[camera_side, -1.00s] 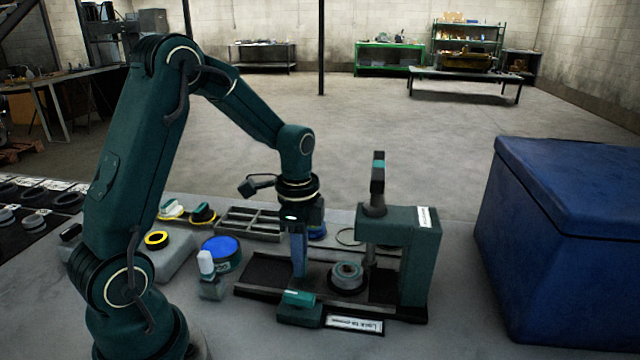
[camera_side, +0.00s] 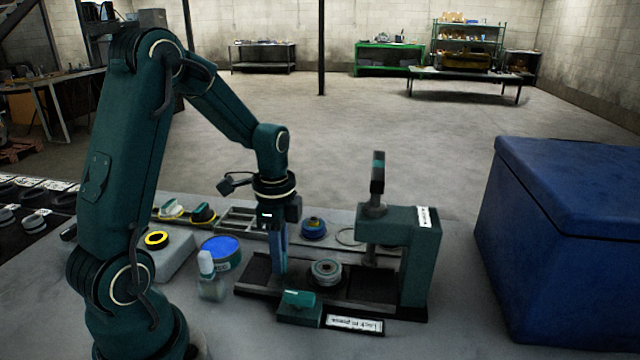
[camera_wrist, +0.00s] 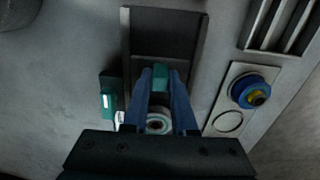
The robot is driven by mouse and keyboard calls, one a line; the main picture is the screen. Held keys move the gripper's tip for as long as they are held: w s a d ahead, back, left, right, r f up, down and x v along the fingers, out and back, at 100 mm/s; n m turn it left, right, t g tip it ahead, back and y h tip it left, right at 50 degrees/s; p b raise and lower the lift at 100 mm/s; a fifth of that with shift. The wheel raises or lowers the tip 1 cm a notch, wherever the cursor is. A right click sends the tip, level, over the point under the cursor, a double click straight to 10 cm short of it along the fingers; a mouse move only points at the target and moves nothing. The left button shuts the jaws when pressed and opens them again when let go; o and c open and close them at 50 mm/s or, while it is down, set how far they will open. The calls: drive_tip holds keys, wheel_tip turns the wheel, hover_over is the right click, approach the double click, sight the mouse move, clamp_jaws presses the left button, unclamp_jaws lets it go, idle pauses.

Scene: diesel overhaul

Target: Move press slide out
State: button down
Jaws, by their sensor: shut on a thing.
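The green press (camera_side: 425,255) stands on the bench with its ram (camera_side: 375,210) above a dark rail bed (camera_side: 350,292). The press slide carries a round grey metal part (camera_side: 326,272), which sits left of the ram, clear of it. The part also shows in the wrist view (camera_wrist: 158,122), between my fingers' lower stretch. My gripper (camera_side: 280,275) points down over the left half of the bed. In the wrist view, its blue fingers (camera_wrist: 160,78) are shut on the slide's small teal handle (camera_wrist: 160,72). The fingertips are partly hidden in the side view.
A teal latch block (camera_side: 299,308) with a label plate (camera_side: 354,324) sits at the bed's front edge. A small bottle (camera_side: 210,280) and a blue-topped can (camera_side: 221,252) stand left. A blue-and-yellow part (camera_side: 313,228) lies behind. The bed's left end is bare.

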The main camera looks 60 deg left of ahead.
drive_tip(key=shift+s+a, duration=0.55)
drive_tip(key=shift+a, duration=0.05)
drive_tip(key=shift+s+a, duration=1.15)
drive_tip(key=shift+a, duration=0.05)
drive_tip(key=c, duration=1.1)
unclamp_jaws()
drive_tip(key=shift+s+a, duration=0.15)
drive_tip(key=shift+s, duration=0.05)
drive_tip(key=shift+c, duration=0.2)
drive_tip(key=o, duration=0.4)
drive_tip(key=shift+r, duration=2.75)
drive_tip(key=shift+r, duration=0.1)
